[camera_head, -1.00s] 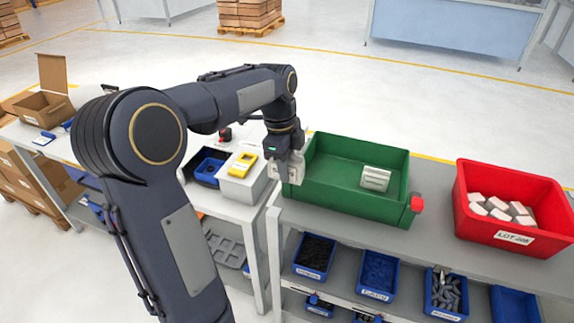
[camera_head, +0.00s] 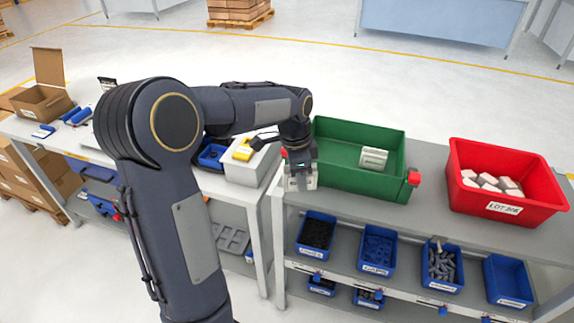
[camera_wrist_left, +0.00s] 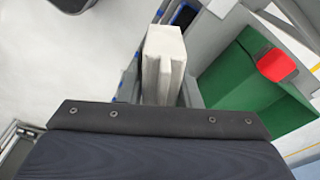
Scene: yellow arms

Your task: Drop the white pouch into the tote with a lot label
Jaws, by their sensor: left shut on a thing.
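The white pouch (camera_wrist_left: 165,52) is held in my left gripper (camera_head: 300,180), which is shut on it. In the left wrist view it stands out beyond the dark gripper body. In the head view the gripper hangs at the near left corner of the green tote (camera_head: 335,183), in front of the shelf's edge. The tote with a lot label is the red tote (camera_head: 470,200), at the right, with the white lot label (camera_head: 504,208) on its front. Several white pouches (camera_head: 490,183) lie in it. My right gripper is out of view.
Another white pouch (camera_head: 374,158) lies in the green tote, which has a red block (camera_head: 413,178) on its right end. Below are several blue bins (camera_head: 376,250). A side table at left bears a grey box with a yellow device (camera_head: 243,150). Shelf top between the totes is clear.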

